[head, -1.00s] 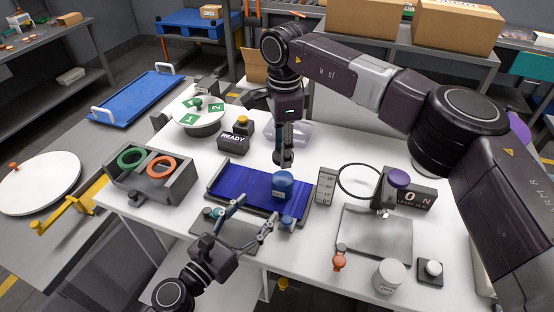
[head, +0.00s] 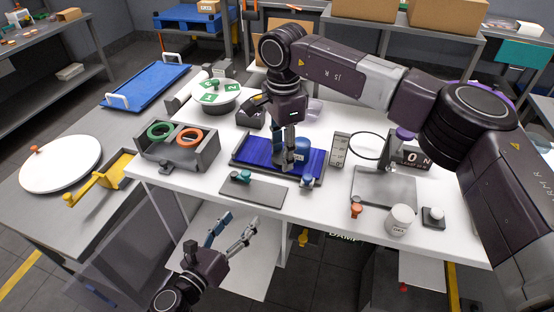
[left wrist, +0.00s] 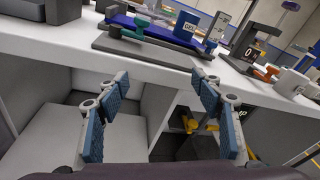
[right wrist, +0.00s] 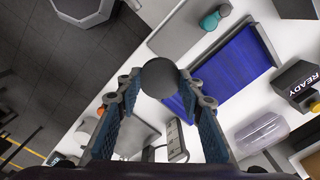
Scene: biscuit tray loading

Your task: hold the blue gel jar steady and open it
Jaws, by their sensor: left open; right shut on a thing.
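The blue gel jar (head: 302,150) stands at the right part of the blue mat (head: 258,151), partly hidden by my right gripper in the head view. Its GEL label (left wrist: 187,27) shows in the left wrist view. My left gripper (head: 236,228) is open and empty, in front of the table's edge, apart from the jar.
A grey plate (head: 254,192) with a teal piece (head: 241,176) lies in front of the mat. A ruled block (head: 340,149) and ring stand are to the right. A white cup (head: 399,220) and orange piece (head: 356,209) are near the front edge.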

